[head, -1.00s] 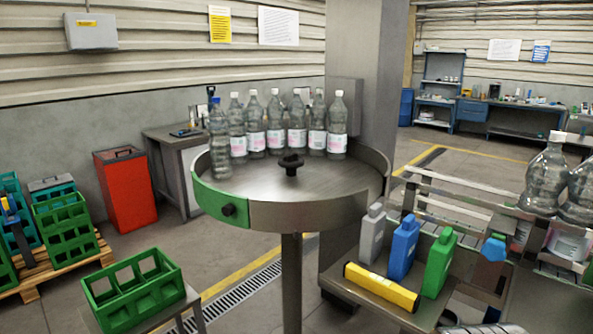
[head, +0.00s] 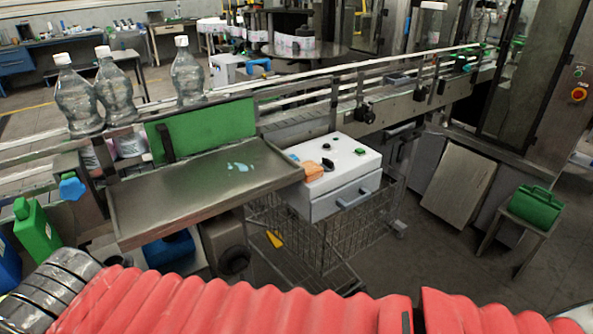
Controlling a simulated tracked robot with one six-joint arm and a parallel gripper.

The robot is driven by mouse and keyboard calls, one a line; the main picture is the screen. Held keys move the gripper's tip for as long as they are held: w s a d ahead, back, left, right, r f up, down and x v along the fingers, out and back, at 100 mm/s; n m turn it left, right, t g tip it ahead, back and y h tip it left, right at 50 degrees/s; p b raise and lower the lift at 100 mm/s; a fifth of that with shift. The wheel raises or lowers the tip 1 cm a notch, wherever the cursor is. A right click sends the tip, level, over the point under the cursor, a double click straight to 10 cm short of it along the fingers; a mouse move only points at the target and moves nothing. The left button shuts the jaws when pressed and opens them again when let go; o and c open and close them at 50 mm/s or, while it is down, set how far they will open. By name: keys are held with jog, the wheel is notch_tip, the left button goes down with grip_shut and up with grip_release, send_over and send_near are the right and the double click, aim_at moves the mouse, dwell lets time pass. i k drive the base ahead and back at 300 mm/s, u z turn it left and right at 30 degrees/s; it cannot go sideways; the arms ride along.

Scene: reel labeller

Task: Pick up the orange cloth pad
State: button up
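The orange cloth pad (head: 311,172) is a small soft-looking lump in the head view. It lies on top of a white drawer box (head: 345,163), near the box's left end, beside small dark and green knobs. The box rests in or against a wire cart (head: 350,240). My gripper is not in view. A red ribbed cover, apparently on my arm, spans the bottom of the picture, well below and apart from the pad.
A steel tray (head: 195,190) with a blue-white smear stands left of the box. A conveyor with clear bottles (head: 188,72) runs behind. Dark floor lies open between cart and stool.

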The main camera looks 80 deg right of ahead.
aim_at(313, 172)
jog(key=z, duration=2.7)
